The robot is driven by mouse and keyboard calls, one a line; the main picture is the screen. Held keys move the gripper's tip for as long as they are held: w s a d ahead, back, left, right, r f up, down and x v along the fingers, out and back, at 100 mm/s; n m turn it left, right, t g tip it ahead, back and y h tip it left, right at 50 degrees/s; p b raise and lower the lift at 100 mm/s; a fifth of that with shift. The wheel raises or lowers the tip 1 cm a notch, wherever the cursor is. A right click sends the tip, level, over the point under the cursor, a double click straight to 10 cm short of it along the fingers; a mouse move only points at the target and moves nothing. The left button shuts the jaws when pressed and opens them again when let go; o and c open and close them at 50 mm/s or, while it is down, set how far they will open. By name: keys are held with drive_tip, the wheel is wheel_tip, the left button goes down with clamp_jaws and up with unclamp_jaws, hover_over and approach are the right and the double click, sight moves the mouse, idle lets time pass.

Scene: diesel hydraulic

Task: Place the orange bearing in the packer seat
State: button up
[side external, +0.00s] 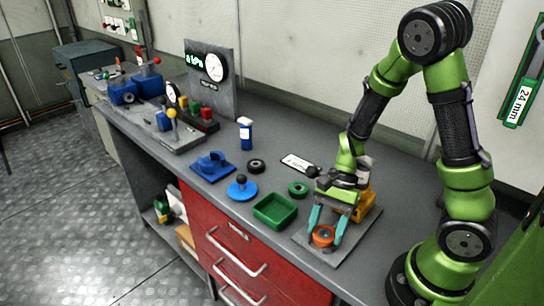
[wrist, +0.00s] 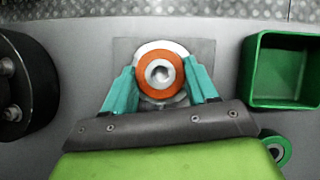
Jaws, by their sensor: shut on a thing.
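The orange bearing (side external: 323,243) is a ring with a grey metal centre; it also shows in the wrist view (wrist: 160,56). My gripper (side external: 325,236) points down with its two teal fingers on either side of the bearing, shut on it. In the wrist view the fingers (wrist: 161,72) flank the ring. A pale round part shows behind the bearing, over the grey plate (side external: 316,257). I cannot tell whether the bearing touches it. A blue fixture (side external: 212,166) and a blue disc with a dark knob (side external: 242,190) stand left; I cannot tell which thing is the packer seat.
A green tray (side external: 276,211) is left of the plate, with a green ring (side external: 298,188) behind it. A black ring (side external: 256,166) and blue-white bottle (side external: 245,134) stand farther back. A yellow block (side external: 364,205) is behind my gripper. The bench's front edge is close.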

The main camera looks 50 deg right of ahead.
drive_tip(key=shift+f, duration=0.15)
drive_tip(key=o, duration=1.1)
drive_tip(key=v, duration=0.6)
drive_tip(key=shift+a, duration=0.2)
wheel_tip(320, 180, up, 6)
wheel_tip(320, 180, up, 11)
drive_tip(key=n+t+h, duration=0.3)
drive_tip(key=n+t, duration=0.5)
drive_tip(key=n, duration=0.3)
hover_over(326, 236)
drive_tip(key=shift+s+a+r+n+h, duration=0.1)
drive_tip(key=shift+a+r+n+h, duration=0.05)
drive_tip(key=shift+r+n+h, duration=0.2)
